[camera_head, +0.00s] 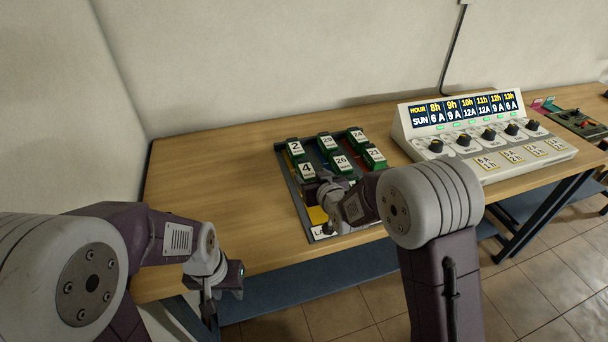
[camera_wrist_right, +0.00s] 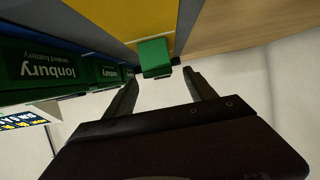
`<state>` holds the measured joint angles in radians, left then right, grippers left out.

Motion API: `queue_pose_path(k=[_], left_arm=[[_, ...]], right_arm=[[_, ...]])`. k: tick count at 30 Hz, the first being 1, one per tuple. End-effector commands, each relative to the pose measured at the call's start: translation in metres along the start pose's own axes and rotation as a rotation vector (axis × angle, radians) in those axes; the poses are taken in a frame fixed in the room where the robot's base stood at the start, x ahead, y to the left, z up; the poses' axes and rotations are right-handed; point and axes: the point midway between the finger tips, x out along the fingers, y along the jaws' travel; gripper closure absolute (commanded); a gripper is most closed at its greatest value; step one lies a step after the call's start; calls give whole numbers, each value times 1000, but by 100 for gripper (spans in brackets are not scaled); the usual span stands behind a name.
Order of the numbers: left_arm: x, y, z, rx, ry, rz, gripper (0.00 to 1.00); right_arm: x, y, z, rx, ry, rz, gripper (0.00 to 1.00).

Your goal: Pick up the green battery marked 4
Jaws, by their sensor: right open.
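The green battery marked 4 (camera_head: 306,170) stands in the left column of the tray (camera_head: 297,206), in front of the battery marked 2. My right gripper (camera_head: 324,190) is just in front of it, partly hiding its lower part. In the right wrist view the open fingers (camera_wrist_right: 160,78) point at a green block (camera_wrist_right: 155,57) above a yellow strip. It lies just beyond the fingertips, with nothing held. Its number is hidden there, but its place over the yellow strip fits battery 4. My left gripper (camera_head: 227,283) hangs at the table's front edge, away from the tray; its fingers are unclear.
Batteries marked 2 (camera_head: 295,147), 26 (camera_head: 341,162) and 21 (camera_head: 374,157) stand close by in the tray, with others behind. A white console (camera_head: 485,140) with knobs and a display stands to the right. The wooden table (camera_head: 220,190) left of the tray is clear.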

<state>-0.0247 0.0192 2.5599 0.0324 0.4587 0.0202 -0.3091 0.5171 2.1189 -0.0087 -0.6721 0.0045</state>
Motion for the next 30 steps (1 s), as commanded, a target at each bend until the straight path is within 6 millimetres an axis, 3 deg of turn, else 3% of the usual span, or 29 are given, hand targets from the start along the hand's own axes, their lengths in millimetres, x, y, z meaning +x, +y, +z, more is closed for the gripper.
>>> queue_pose_path(k=[4, 12, 19, 20, 24, 27, 30], left_arm=[[-1, 0, 0, 0, 0, 0, 64], [-3, 0, 0, 0, 0, 0, 64], [-2, 0, 0, 0, 0, 0, 64], [-2, 0, 0, 0, 0, 0, 64], [-2, 0, 0, 0, 0, 0, 64], [-2, 0, 0, 0, 0, 0, 64], [-2, 0, 0, 0, 0, 0, 64]], right_arm=[[6, 0, 0, 0, 0, 0, 35], [50, -2, 0, 0, 0, 0, 35], [53, -2, 0, 0, 0, 1, 35], [53, -2, 0, 0, 0, 1, 38], [53, -2, 0, 0, 0, 1, 77], [53, -2, 0, 0, 0, 1, 100], [53, -2, 0, 0, 0, 1, 100]])
